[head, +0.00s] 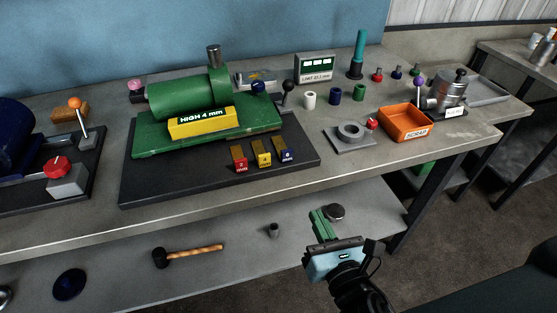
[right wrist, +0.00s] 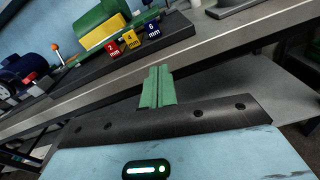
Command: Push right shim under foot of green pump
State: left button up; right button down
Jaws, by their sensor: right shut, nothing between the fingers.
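The green pump (head: 188,97) sits on a green base (head: 150,143) on a dark plate, with a yellow "HIGH 4 mm" sign (head: 201,123) in front. Three shims stand in a row on the plate's front right: red (head: 240,157), yellow (head: 263,155) and blue (head: 285,150). In the right wrist view they read 2 mm on red (right wrist: 113,47), 4 mm on yellow (right wrist: 131,39) and 6 mm on blue (right wrist: 152,29). My right gripper (head: 317,213) is shut and empty, in front of the bench edge, apart from the shims. Its green fingers (right wrist: 158,75) touch each other. My left gripper is out of view.
The dark plate (head: 165,192) has free room before the green base. An orange scrap bin (head: 405,136), a grey ring block (head: 349,134) and small cylinders stand to the right. A lower shelf (head: 215,283) holds a mallet (head: 190,255). The bench's front edge lies between gripper and shims.

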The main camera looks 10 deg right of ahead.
aim_at(289, 154)
jog(key=shift+w+a+r+n+t, duration=0.2)
jog(key=shift+w+r+n, duration=0.1)
jog(key=shift+r+n, duration=0.3)
jog(key=shift+w+a+r+n+t, duration=0.15)
jog(key=shift+w+r+n+t, duration=0.1)
jog(key=shift+r+n, duration=0.3)
jog(key=w, duration=0.9)
jog(key=w+p, duration=0.1)
jog(key=w, duration=0.4)
jog(key=shift+a+f, duration=0.1)
jog(key=shift+a, duration=0.2)
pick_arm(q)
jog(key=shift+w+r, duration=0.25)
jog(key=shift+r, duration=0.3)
pick_arm(e)
jog(key=shift+w+a, duration=0.15)
jog(key=shift+w, duration=2)
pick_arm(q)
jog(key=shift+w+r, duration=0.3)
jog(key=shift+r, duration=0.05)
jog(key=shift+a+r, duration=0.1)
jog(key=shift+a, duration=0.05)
pick_arm(e)
jog(key=shift+s, duration=0.1)
